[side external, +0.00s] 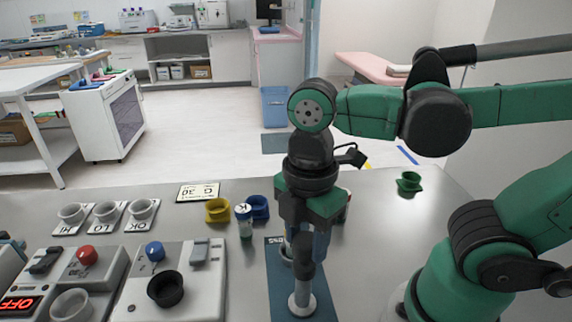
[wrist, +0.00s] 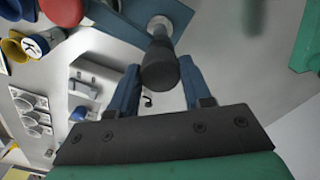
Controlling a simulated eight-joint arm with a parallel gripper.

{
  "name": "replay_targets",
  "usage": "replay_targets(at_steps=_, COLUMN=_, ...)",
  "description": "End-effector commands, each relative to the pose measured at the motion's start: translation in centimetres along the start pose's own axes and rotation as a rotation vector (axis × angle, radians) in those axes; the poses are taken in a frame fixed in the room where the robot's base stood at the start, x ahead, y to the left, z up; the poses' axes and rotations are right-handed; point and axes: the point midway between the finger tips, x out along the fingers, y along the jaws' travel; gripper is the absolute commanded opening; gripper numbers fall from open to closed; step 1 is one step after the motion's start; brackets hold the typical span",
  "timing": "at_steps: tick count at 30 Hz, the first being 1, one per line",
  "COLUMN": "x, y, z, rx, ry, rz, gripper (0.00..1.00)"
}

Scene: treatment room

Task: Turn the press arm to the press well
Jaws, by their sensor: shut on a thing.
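The press stands on a dark blue base plate (side external: 280,300) on the metal table. A pale round foot with a post (side external: 302,302) rises near the plate's front end; it also shows at the top of the wrist view (wrist: 159,26). My gripper (side external: 306,252) points down over the plate, shut on the press arm's dark handle (wrist: 160,72), which sits between its blue fingers. A grey cup (side external: 285,257), seemingly the press well, shows beside the fingers, partly hidden by my gripper. The rest of the press arm is hidden, so its exact direction cannot be told.
A green cup (side external: 409,183) stands at the right. Control boxes (side external: 200,255) and several labelled grey cups fill the left.

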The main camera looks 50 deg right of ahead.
Motion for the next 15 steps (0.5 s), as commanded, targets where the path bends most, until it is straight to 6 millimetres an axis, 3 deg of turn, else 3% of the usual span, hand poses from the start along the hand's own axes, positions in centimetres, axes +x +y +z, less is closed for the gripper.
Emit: replay_targets(at_steps=15, x=-0.05, y=0.01, z=0.00, rx=-0.141, ry=-0.001, rz=-0.001, gripper=0.00)
